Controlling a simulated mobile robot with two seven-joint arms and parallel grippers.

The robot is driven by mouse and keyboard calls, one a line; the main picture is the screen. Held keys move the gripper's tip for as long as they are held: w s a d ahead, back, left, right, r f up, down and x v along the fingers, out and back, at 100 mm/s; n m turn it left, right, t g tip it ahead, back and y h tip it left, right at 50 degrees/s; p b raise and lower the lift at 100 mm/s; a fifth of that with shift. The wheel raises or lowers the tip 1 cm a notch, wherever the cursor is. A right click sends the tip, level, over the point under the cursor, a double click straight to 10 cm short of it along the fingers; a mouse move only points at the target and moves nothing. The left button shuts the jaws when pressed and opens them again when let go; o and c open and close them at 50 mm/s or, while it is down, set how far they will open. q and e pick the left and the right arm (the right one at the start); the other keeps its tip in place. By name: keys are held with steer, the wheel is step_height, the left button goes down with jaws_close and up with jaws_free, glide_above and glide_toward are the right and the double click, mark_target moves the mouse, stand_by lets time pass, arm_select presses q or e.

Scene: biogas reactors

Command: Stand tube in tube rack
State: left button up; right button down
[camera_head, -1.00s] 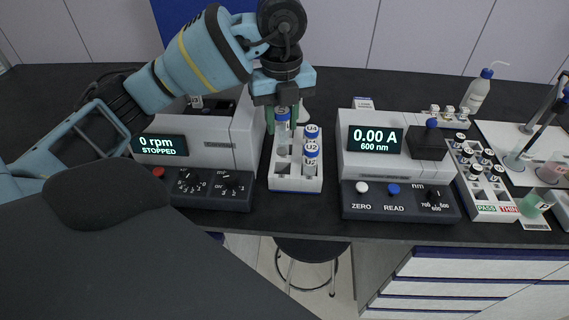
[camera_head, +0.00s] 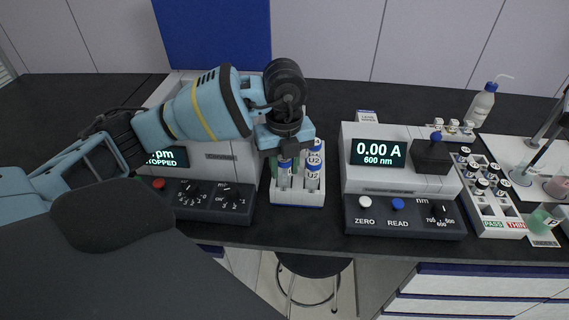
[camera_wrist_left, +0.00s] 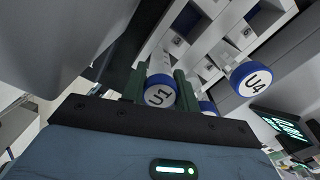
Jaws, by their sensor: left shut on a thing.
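The white tube rack (camera_head: 298,199) stands on the dark bench between two instruments. My left gripper (camera_head: 284,161) is over the rack's left column, shut on a blue-capped clear tube (camera_head: 284,177). In the left wrist view the cap of this tube reads U1 (camera_wrist_left: 160,94), between the two green fingers. The tube looks near upright at the rack's front left; whether its bottom is inside a hole I cannot tell. Another tube, U2 (camera_head: 314,172), stands in the right column. A cap marked U4 (camera_wrist_left: 252,79) shows in the left wrist view. My right gripper is not in view.
A centrifuge-like instrument (camera_head: 207,201) reading STOPPED is close on the left. A photometer (camera_head: 405,210) reading 0.00 A is close on the right. Farther right are a vial rack (camera_head: 490,212) and a wash bottle (camera_head: 481,105). The bench's front edge lies just before the rack.

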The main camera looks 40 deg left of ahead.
arm_select(q)
steer(key=shift+f, duration=0.15)
steer(key=o, duration=1)
steer(key=shift+c, duration=0.2)
